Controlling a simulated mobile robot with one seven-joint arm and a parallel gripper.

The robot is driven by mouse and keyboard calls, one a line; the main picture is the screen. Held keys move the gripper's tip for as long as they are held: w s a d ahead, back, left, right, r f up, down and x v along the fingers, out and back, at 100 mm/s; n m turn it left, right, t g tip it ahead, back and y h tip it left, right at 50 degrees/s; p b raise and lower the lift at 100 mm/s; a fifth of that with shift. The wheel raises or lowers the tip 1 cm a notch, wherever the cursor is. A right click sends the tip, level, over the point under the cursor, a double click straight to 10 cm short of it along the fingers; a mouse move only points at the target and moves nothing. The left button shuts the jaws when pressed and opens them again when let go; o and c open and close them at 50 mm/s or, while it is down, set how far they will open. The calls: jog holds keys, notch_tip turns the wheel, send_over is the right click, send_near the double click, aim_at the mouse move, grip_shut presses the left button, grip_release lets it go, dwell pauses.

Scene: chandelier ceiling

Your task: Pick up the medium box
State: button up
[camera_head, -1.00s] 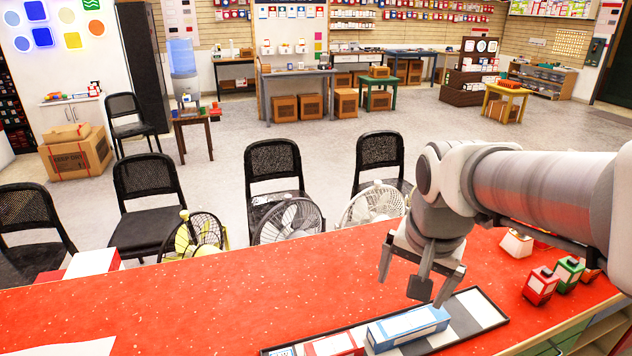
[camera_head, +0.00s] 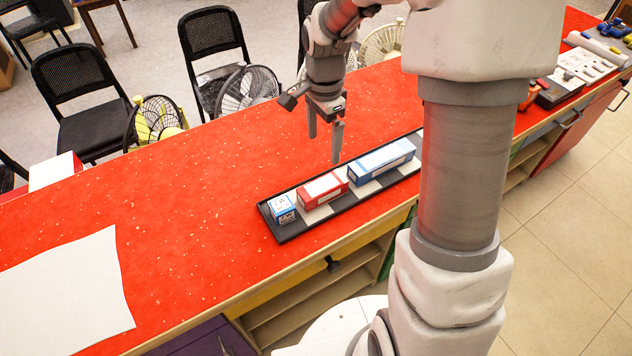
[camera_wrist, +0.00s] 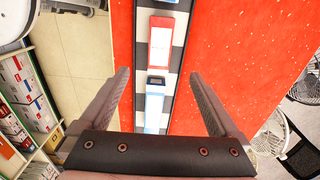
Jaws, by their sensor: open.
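Three boxes stand in a row on a black tray (camera_head: 268,219) with pale patches, on the red counter. The medium box is red and white (camera_head: 323,190), between a small blue box (camera_head: 283,208) and a long blue box (camera_head: 381,160). My gripper (camera_head: 325,147) is open and empty, pointing down above the counter, behind the red and blue boxes. In the wrist view, the red-and-white box (camera_wrist: 161,43) lies beyond my open fingertips (camera_wrist: 160,74). The long blue box (camera_wrist: 154,108) shows between the fingers, its near end hidden by the gripper body.
A white sheet (camera_head: 65,293) lies on the counter's left part. Chairs (camera_head: 83,95) and fans (camera_head: 247,92) stand behind the counter. Goods (camera_head: 585,65) lie at the far right. My arm covers part of the counter.

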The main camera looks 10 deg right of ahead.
aim_at(323, 184)
notch_tip(323, 184, down, 17)
jog(key=shift+r+b, duration=0.2)
jog(key=shift+b, duration=0.15)
grip_shut()
dwell(0.6)
